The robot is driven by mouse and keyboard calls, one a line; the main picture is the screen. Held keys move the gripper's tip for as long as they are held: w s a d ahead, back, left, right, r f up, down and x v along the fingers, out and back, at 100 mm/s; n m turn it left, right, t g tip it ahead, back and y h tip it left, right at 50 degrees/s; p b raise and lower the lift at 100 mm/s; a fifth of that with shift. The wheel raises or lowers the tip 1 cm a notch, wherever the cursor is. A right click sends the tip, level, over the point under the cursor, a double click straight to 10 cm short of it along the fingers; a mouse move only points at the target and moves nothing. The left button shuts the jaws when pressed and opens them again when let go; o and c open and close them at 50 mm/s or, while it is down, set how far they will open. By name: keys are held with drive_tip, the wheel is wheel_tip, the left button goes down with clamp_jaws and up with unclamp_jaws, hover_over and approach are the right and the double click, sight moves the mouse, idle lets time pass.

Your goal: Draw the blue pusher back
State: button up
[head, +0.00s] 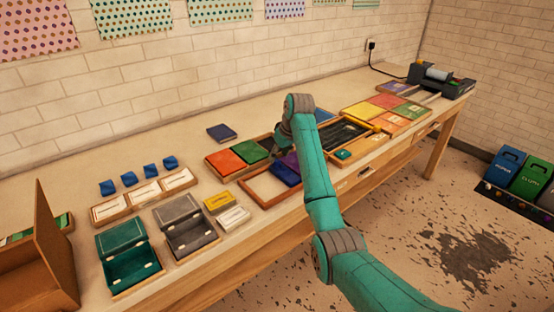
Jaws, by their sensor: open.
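My arm reaches up and over the bench, and its far end bends down behind the upper link. My gripper (281,142) is small and dark there, above the wooden trays; it is open, with its fingertips largely hidden. I cannot make out for certain which thing is the blue pusher. A dark blue-violet piece (285,174) lies in the framed tray (258,190) just below my gripper. Another blue piece (323,115) shows partly behind my arm. I cannot tell whether my gripper touches anything.
A tray with red (224,161) and green pads stands left of my gripper. A dark-bedded wooden tray (362,128) and coloured panels (389,101) lie to the right. Open teal (128,262) and grey boxes, several blue blocks (129,178) and a cardboard box (40,270) are at left.

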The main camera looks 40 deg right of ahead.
sight(277, 160)
drive_tip(key=shift+x, duration=1.55)
clamp_jaws()
